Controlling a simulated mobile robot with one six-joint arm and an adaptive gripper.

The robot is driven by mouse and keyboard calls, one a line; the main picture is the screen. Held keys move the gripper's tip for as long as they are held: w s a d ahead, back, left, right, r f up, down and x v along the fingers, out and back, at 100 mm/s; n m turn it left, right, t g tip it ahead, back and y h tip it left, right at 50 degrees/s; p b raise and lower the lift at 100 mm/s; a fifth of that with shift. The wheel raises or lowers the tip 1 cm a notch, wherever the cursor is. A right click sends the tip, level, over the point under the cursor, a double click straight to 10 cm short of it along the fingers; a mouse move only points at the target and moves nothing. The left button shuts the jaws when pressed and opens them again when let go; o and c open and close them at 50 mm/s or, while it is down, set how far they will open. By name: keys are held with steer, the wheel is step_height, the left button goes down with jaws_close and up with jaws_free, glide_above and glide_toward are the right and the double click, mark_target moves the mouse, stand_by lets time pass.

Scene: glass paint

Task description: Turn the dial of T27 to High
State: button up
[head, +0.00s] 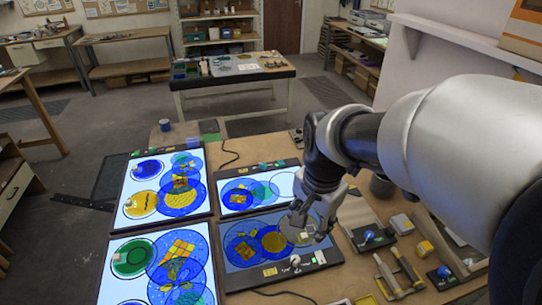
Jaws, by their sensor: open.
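Several light panels lie on the wooden table, and no label reading T27 is legible. The lower right light panel (235,262) carries blue and yellow round glass pieces and looks dimmer than the others. A pale knob (295,260) stands on its dark front edge, near a small yellow label (270,271); its setting cannot be read. My gripper (311,229) is open, pointing down over the right part of this panel, just behind the knob and apart from it.
Bright light panels lie at left (128,265) and behind (232,199). Right of my gripper are a small black box with a blue knob (368,236), a grey block (402,224), a yellow block (425,248) and wood-handled tools (408,268). A cable (285,293) runs along the front.

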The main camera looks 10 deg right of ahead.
mark_target(295, 258)
steer(key=w+f+m+g, duration=0.2)
steer(key=w+f+m, duration=0.4)
steer(key=w+f, duration=0.15)
steer(key=f+b, duration=0.1)
steer(key=f, duration=0.5)
steer(key=f+b, duration=0.1)
steer(key=f, duration=0.5)
steer(key=f+b, duration=0.2)
steer(key=f, duration=0.4)
steer(key=shift+s+f, duration=0.25)
steer(key=shift+s, duration=0.1)
jaws_close()
